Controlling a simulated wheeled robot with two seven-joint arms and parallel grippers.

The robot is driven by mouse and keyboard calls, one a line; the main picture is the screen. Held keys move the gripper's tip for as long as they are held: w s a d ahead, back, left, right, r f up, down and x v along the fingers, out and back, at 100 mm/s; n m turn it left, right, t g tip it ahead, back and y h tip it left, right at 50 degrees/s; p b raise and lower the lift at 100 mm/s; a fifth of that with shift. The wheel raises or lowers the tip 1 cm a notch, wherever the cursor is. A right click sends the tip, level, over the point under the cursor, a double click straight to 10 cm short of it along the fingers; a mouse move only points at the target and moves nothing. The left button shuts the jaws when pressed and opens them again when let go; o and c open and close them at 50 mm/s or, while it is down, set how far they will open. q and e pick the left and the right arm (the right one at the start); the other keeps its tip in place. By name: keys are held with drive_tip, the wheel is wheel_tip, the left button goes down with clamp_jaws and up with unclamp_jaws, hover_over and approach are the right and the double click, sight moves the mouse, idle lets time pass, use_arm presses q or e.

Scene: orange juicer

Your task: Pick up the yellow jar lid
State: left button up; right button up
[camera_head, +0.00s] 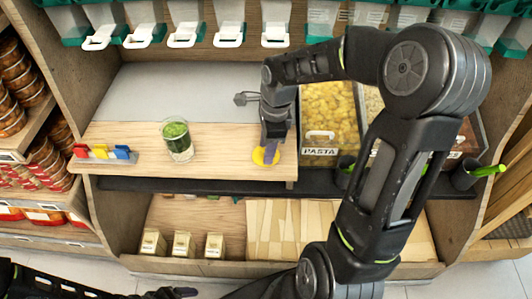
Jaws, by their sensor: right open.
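The yellow jar lid (261,157) lies on the light wooden counter (220,150) near its front right corner. My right gripper (271,146) points down right at the lid and covers part of it. Its jaws are open, though the fingers are small and dark here; I cannot tell whether they touch the lid. A glass jar with green contents (177,142) stands upright on the counter to the left of the lid. My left gripper (175,293) shows only partly at the bottom edge, low and far from the lid, and its jaws are unclear.
Red, yellow and blue clips (103,152) stand at the counter's left end. A pasta bin (330,120) is right of my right gripper. Dispensers with white handles (187,36) hang above. Small boxes (183,243) and paper bags (300,225) sit on the lower shelf. The counter between jar and lid is clear.

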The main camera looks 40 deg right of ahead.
drive_tip(key=shift+s+f, duration=0.1)
drive_tip(key=shift+s, duration=0.05)
clamp_jaws()
drive_tip(key=shift+a+f, duration=0.1)
wheel_tip(320, 180, up, 10)
drive_tip(key=p, duration=0.1)
idle(0.5)
drive_tip(key=shift+r, duration=0.2)
idle(0.3)
